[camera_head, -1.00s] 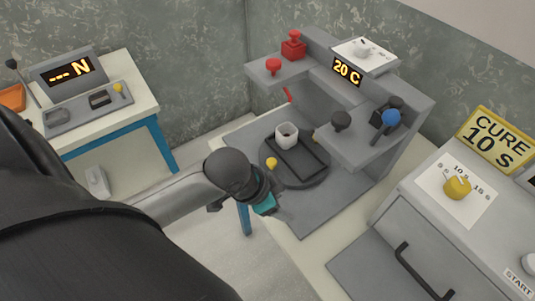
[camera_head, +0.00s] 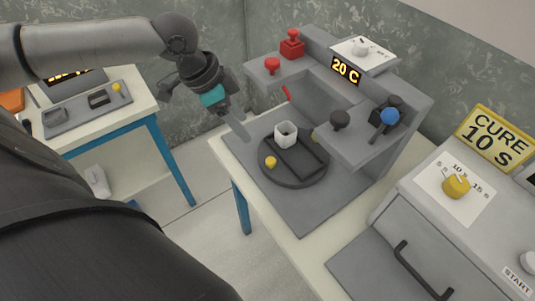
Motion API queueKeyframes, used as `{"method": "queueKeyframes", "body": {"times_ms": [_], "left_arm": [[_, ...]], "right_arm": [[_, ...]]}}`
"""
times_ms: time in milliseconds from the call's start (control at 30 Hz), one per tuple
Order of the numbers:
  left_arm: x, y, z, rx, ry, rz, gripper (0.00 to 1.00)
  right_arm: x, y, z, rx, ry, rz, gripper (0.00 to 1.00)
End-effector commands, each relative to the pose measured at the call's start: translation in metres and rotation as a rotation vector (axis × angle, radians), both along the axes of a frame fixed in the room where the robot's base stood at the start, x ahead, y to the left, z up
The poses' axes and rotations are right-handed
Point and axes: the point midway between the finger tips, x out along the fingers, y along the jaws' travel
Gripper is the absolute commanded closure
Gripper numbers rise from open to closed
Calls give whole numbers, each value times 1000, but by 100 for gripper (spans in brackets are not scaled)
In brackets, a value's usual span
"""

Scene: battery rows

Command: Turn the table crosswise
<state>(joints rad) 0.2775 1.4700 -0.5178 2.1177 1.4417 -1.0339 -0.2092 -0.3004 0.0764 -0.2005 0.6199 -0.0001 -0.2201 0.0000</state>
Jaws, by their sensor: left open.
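The round dark grey table (camera_head: 300,179) lies flat on the grey base plate of the press-like station. A long rectangular frame on it runs slantwise from upper left to lower right. A small yellow knob (camera_head: 271,162) stands at its left edge. A whitish hollow block (camera_head: 286,134) stands at its far edge. My left gripper (camera_head: 238,127) is open and empty, pointing down, above and to the left of the table and apart from it. My right gripper is out of view.
The grey station overhangs the table, with a red knob (camera_head: 272,65), a black knob (camera_head: 340,119), a blue knob (camera_head: 390,116) and a "20 C" display (camera_head: 346,70). A grey cabinet with a yellow dial (camera_head: 456,186) stands at right. The base plate's front is clear.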

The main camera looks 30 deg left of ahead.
Motion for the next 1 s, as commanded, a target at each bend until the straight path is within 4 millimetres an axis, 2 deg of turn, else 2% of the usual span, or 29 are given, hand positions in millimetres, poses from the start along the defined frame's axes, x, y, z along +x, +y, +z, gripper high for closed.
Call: {"method": "queueKeyframes", "body": {"times_ms": [167,700,833,1000], "left_arm": [[5,-7,-19,-5,0,-2,36],[32,-35,-113,-4,1,-2,36],[37,-38,-129,-2,0,-2,36],[40,-41,-138,1,-1,-3,36]], "right_arm": [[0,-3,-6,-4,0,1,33],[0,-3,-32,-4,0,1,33],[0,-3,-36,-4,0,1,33],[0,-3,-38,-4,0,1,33]]}}
